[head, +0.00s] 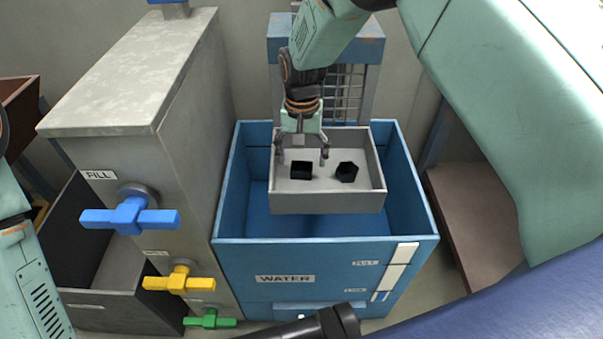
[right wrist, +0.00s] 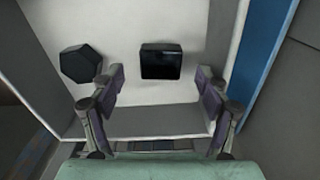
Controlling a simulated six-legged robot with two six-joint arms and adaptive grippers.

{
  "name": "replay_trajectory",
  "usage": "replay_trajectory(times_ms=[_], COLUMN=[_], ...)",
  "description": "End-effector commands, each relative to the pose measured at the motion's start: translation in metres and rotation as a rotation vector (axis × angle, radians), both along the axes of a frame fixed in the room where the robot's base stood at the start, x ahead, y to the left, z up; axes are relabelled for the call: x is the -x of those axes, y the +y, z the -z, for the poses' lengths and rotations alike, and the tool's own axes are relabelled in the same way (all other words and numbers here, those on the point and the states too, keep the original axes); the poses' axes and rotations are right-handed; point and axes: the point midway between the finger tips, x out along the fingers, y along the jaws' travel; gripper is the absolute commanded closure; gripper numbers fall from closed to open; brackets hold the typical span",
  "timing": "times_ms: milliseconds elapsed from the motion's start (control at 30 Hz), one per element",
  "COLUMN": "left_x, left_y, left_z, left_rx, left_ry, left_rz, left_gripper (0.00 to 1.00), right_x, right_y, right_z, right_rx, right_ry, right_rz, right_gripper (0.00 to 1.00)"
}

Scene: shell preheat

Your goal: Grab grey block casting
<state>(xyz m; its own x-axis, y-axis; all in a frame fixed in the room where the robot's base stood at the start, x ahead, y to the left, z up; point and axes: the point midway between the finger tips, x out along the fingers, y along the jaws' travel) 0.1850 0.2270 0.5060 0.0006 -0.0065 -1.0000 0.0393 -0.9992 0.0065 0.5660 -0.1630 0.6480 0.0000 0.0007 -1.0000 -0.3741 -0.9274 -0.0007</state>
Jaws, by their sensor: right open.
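A dark, almost black block (head: 301,171) with a square outline lies on the floor of a grey tray (head: 328,203). A dark six-sided piece (head: 347,172) lies to its right. Neither looks plainly grey. My right gripper (head: 303,156) points down over the tray, open and empty, above the square block. In the right wrist view the square block (right wrist: 160,61) shows just beyond the open fingers (right wrist: 160,95), between their lines, and the six-sided piece (right wrist: 80,64) lies to the left, outside them. My left gripper is out of view; only part of its arm shows at the left.
The grey tray sits inside the upper part of a blue tank (head: 330,243) labelled WATER, and its walls stand around both pieces. A grey cabinet (head: 180,190) with blue (head: 130,217), yellow (head: 178,281) and green (head: 209,320) valve handles stands left of the tank.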

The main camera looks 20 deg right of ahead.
Motion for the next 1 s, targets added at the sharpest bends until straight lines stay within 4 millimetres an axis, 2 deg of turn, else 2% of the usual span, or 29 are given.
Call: replay_trajectory(times_ms=[33,100,367,1000], left_x=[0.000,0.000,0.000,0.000], left_y=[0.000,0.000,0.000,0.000], left_z=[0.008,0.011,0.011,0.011], left_rx=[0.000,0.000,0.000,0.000], left_ry=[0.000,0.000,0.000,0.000], left_rz=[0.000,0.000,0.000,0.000], left_gripper=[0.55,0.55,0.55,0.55], right_x=[0.000,0.000,-0.003,-0.003], right_y=[0.000,0.000,0.000,0.000], right_z=[0.013,0.021,0.022,0.022], right_rx=[-0.001,0.000,0.000,0.000], right_ry=[0.002,0.000,-0.001,-0.001], right_rz=[-0.001,-0.001,-0.002,-0.001], right_gripper=[0.25,0.25,0.25,0.79])
